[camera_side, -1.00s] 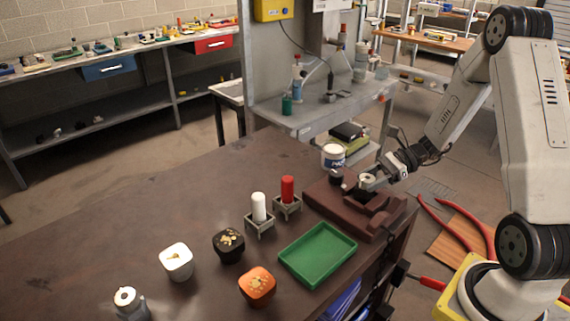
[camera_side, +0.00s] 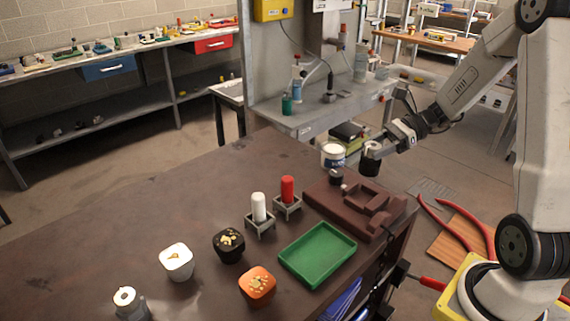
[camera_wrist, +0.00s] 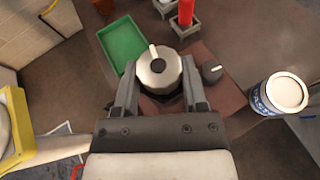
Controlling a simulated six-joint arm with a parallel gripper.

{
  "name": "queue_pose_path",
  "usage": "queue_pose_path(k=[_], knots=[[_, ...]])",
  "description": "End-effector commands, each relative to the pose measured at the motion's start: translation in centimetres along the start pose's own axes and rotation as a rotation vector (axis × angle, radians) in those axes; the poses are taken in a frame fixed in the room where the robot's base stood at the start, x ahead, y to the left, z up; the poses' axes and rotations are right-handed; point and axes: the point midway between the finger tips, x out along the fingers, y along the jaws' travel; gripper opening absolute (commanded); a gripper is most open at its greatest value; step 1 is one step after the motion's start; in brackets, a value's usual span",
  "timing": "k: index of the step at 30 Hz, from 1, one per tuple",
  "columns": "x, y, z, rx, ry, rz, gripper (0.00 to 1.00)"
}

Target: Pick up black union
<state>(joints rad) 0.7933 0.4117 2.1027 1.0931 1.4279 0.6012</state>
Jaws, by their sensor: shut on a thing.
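The black union (camera_side: 371,162) has a dark lower body and a pale metal top. It hangs upright in my gripper (camera_side: 373,149), above and apart from the brown fixture (camera_side: 345,208). In the wrist view, the union's silver many-sided top (camera_wrist: 159,72), with a dark centre, sits between the two fingers of my gripper (camera_wrist: 160,78). The fingers are shut on its sides, and its lower part is mostly hidden below the top. The fixture's square recess (camera_side: 367,194) shows empty. A small dark knob-like piece (camera_side: 336,177) stands on the fixture's left part.
A white labelled can (camera_side: 333,156) stands behind the fixture. A green tray (camera_side: 318,254), red cylinder (camera_side: 288,189) and white cylinder (camera_side: 259,207) on stands, and white, black and orange pots are nearby. The table's left half (camera_side: 90,220) is mostly clear.

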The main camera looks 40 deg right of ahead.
Motion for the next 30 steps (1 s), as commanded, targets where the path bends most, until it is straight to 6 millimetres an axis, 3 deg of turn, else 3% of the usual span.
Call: queue_pose_path(k=[23, 30], knots=[[-0.3, 0.0, 0.8, -0.002, -0.001, 0.001, 0.00], [0.9, 0.3, 1.0, -0.018, 0.000, 0.042, 0.00]])
